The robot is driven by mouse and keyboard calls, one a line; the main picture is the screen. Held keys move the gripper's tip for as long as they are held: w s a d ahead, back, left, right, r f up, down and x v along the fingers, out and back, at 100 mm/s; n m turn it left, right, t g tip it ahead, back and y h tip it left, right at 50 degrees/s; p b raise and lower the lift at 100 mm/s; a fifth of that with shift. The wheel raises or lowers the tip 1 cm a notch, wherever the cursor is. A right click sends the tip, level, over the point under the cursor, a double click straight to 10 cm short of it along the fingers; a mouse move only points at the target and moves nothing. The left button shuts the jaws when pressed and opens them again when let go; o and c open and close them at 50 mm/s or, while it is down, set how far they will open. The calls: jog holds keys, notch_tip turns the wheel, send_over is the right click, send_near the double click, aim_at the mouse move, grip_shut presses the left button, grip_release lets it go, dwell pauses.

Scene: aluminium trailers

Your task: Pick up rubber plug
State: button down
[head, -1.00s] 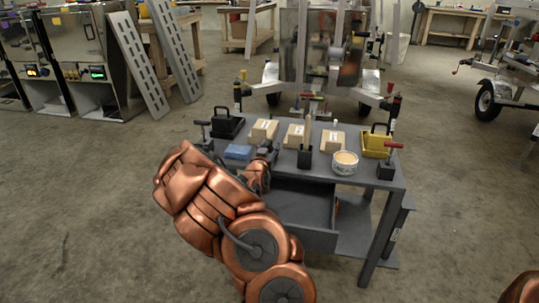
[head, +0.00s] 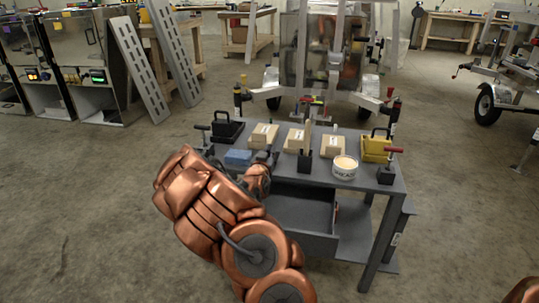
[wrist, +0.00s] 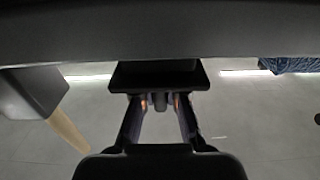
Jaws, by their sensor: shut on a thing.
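In the wrist view my gripper (wrist: 161,102) has its two fingers closed in on the narrow part of a small dark piece. A wide black block, which I take to be the rubber plug (wrist: 158,77), is directly beyond the fingertips and seems joined to that narrow part. Its far side meets a dark grey band, so I cannot tell whether it still touches the surface there. In the head view my copper arm hides the gripper and the plug, beside the front left of the grey table (head: 355,181).
The table carries a blue cloth (head: 238,158), a black caddy (head: 226,128), tan boxes (head: 297,139), a black cup with a wooden handle (head: 304,160), a white tub (head: 344,168) and a yellow caddy (head: 376,147). A drawer (head: 303,237) stands open in front.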

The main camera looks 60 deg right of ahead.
aim_at(269, 147)
notch_tip(269, 147, up, 3)
jog(key=shift+p, duration=0.35)
jog(key=shift+a+r, duration=0.1)
jog(key=shift+r, duration=0.25)
jog(key=s+b+v, duration=0.1)
jog(key=b+v, duration=0.4)
jog(key=v, duration=0.3)
jog(key=shift+s+d, duration=0.2)
jog(key=shift+s, duration=0.05)
